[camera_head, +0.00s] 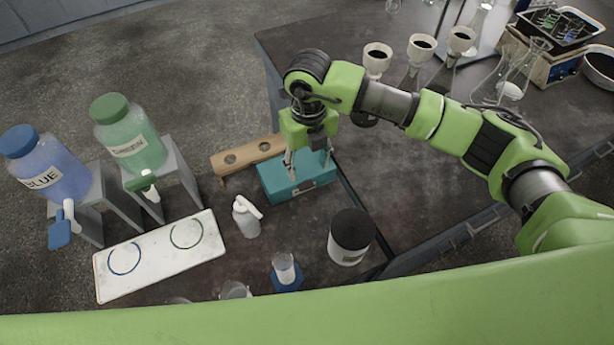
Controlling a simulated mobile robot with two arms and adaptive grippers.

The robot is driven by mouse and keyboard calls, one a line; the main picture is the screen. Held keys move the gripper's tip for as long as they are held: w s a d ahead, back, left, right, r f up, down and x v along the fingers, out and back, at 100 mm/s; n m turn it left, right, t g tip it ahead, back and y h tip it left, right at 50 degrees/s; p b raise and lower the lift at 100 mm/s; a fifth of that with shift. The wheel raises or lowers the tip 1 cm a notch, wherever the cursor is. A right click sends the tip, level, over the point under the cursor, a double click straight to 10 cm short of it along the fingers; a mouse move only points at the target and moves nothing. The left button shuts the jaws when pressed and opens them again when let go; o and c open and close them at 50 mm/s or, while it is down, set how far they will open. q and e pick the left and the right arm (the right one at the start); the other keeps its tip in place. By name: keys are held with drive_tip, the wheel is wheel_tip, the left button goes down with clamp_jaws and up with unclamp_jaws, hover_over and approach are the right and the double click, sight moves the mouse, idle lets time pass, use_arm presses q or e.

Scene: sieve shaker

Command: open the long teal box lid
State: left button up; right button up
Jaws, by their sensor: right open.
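The long teal box (284,192) sits on the dark table near the middle of the head view. Its lid looks shut, and a small latch or label shows on its front side. My right gripper (309,165) points down over the box with its fingers apart and nothing between them. The fingers overlap the top of the box in the picture; I cannot tell whether they touch it. The gripper and wrist hide part of the box's back side. My left gripper is not in view.
A wooden rack with holes (237,155) lies right behind the box. A white squirt bottle (246,216) stands to its left front, a black-topped jar (350,237) to its right front. A white tray (158,257) and blue and green dispensers are at left. Glassware stands at upper right.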

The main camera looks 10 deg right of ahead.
sight(307, 187)
wheel_tip(307, 187, down, 4)
drive_tip(key=shift+a+r+p, duration=0.1)
drive_tip(key=shift+p, duration=0.4)
wheel_tip(307, 187, down, 4)
drive_tip(key=shift+w+r+p, duration=0.15)
drive_tip(key=shift+p, duration=0.25)
drive_tip(key=shift+f, duration=0.45)
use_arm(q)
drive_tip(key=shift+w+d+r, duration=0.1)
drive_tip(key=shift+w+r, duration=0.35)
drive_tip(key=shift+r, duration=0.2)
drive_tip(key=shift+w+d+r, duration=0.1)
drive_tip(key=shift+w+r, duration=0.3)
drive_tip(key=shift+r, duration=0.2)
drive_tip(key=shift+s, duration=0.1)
use_arm(e)
clamp_jaws()
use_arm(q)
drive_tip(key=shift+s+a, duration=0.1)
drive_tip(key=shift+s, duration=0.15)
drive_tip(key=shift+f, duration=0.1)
use_arm(e)
drive_tip(key=shift+w, duration=0.1)
